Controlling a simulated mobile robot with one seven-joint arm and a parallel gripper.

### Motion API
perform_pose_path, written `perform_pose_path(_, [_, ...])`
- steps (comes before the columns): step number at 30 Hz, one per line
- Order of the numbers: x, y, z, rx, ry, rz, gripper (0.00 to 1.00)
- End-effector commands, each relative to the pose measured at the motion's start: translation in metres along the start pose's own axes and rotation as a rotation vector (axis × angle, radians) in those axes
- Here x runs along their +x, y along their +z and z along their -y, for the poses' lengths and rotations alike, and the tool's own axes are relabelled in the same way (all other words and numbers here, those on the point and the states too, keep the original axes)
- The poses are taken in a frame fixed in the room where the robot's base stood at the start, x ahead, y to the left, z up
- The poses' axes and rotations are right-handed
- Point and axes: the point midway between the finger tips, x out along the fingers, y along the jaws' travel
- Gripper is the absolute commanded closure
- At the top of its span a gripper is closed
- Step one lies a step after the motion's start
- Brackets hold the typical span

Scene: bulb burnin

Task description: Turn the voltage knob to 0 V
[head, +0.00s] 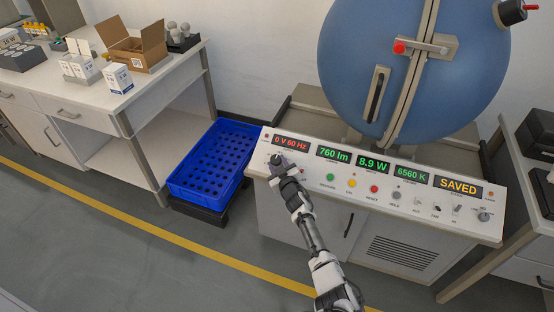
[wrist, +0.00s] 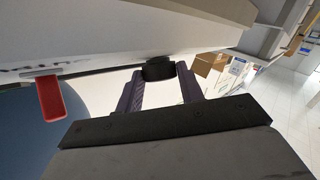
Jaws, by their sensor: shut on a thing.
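The voltage knob (wrist: 158,69) is a dark round knob at the left end of the sloped control panel (head: 262,158). My gripper (head: 278,162) reaches it from the front, just below the red display (head: 291,143), which seems to read 0 V 60 Hz. In the wrist view my gripper (wrist: 160,80) has its two fingers on either side of the knob, shut on it. In the head view my gripper mostly hides the knob.
Other displays read 760 lm, 8.9 W, 6560 K and SAVED (head: 458,188). Several buttons and switches, including a red button (head: 374,189), lie right of my gripper. A blue sphere (head: 350,60) stands behind. A blue crate (head: 190,190) is at left.

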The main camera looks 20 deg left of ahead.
Motion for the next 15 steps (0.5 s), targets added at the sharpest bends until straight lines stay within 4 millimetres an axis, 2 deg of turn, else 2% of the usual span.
perform_pose_path(1, [-0.0004,-0.0015,-0.0048,-0.016,-0.019,0.002,0.85])
perform_pose_path(15, [0.0007,-0.0002,-0.0066,-0.106,-0.202,-0.008,0.85])
